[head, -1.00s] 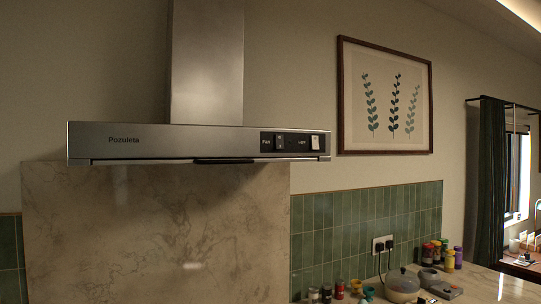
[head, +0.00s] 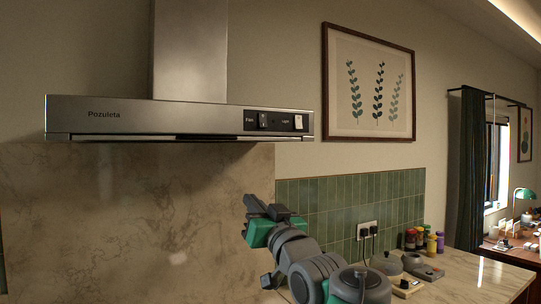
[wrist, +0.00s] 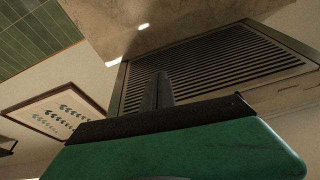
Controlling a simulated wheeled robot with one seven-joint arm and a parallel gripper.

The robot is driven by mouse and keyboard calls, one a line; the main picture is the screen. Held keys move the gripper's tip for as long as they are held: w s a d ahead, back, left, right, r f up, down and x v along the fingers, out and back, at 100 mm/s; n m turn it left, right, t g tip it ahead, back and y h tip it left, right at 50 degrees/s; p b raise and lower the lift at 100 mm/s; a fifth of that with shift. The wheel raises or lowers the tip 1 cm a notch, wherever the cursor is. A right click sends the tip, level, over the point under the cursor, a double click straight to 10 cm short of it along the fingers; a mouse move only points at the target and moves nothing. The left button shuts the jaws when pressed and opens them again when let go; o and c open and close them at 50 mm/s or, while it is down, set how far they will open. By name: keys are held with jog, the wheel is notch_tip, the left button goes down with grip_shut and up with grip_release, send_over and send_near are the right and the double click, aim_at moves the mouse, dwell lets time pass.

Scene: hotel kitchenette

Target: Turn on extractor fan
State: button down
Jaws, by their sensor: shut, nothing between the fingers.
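The steel extractor hood (head: 180,113) hangs on the wall in the head view, with its chimney (head: 190,50) above. A dark control panel (head: 280,121) sits at the right end of its front. The switch labelled Fan (head: 263,120) is dark. The switch labelled Light (head: 298,122) is pale and to its right. My gripper (head: 250,203) is shut and empty, below the hood's right part and apart from it. The wrist view looks up at the hood's slatted underside (wrist: 205,75), with my shut fingers (wrist: 158,92) in front; the switches are out of sight there.
A framed leaf picture (head: 370,83) hangs right of the hood. Below it are green tiles (head: 340,205) and a socket with plugs (head: 367,229). Jars (head: 420,238) and a grey pot (head: 387,263) stand on the counter at the right. The space before the panel is clear.

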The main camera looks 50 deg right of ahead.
aim_at(264, 122)
jog(key=s+d+r+n+t+h, duration=0.1)
jog(key=s+r+t, duration=0.3)
jog(key=s+r, duration=0.6)
jog(key=shift+s+d+r, duration=0.15)
jog(key=shift+s+d, duration=0.1)
jog(key=shift+s, duration=0.6)
jog(key=p+x, duration=0.2)
jog(key=x, duration=0.2)
jog(key=f+p+x, duration=0.1)
jog(key=x, duration=0.3)
jog(key=w+p+x, duration=0.1)
jog(key=p+x, duration=0.1)
jog(key=x, duration=0.2)
jog(key=shift+w+d+f+p, duration=0.15)
jog(key=shift+w+d+p, duration=0.05)
jog(key=shift+d+p, duration=0.1)
jog(key=shift+w+f, duration=0.15)
jog(key=shift+w, duration=0.15)
jog(key=shift+w+d+f, duration=0.1)
jog(key=shift+w, duration=0.05)
jog(key=shift+f, duration=0.1)
